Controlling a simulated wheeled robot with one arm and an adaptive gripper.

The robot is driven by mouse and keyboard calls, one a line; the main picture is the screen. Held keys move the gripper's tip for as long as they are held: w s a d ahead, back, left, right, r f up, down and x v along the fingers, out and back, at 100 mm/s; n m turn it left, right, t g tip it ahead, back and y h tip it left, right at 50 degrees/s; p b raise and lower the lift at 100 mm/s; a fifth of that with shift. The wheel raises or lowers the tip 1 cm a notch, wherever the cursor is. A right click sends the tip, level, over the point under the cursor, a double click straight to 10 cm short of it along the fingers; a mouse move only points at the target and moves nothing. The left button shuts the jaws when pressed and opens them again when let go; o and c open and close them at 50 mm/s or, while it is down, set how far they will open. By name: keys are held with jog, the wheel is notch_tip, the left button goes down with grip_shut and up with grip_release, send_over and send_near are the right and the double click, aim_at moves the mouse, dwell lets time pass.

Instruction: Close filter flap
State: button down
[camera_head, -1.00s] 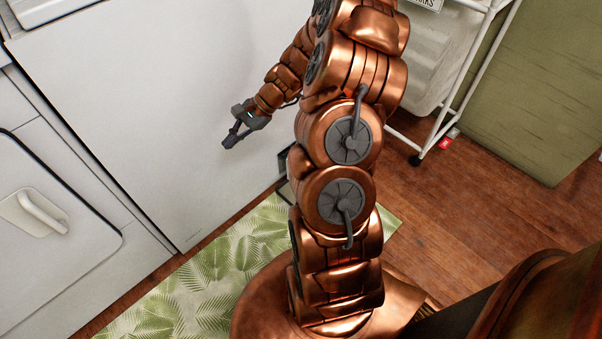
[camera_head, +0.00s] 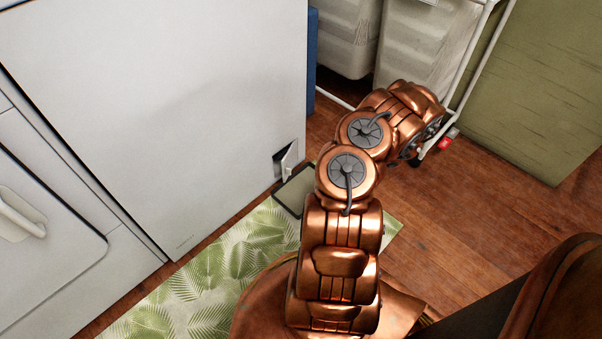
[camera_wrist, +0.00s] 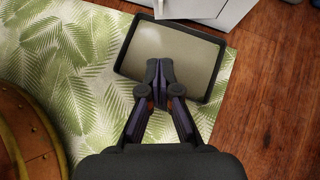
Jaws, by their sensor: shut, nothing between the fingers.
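The filter flap (camera_head: 289,158) is a small white panel low at the right corner of the white machine front (camera_head: 170,120). It stands swung out from a dark opening beside it. My gripper (camera_wrist: 160,68) is shut and empty in the wrist view. Its fingertips appear over a shallow dark-rimmed tray. In the head view my gripper is hidden behind my arm. A pale piece at the top of the wrist view belongs to the machine's lower front, but I cannot tell clearly whether it includes the flap.
The dark-rimmed tray (camera_head: 285,201) lies on the green leaf-print mat (camera_head: 215,265) below the flap; it also shows in the wrist view (camera_wrist: 203,52). A white-framed rack (camera_head: 470,70) with pale bins stands at the back right. Wooden floor (camera_head: 480,220) lies open to the right.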

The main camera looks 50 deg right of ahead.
jog(key=w+r+b+x, duration=0.1)
jog(key=b+x, duration=0.5)
jog(key=x, duration=0.7)
jog(key=shift+w+a+r, duration=0.3)
jog(key=shift+r, duration=0.2)
jog(key=shift+w, duration=0.15)
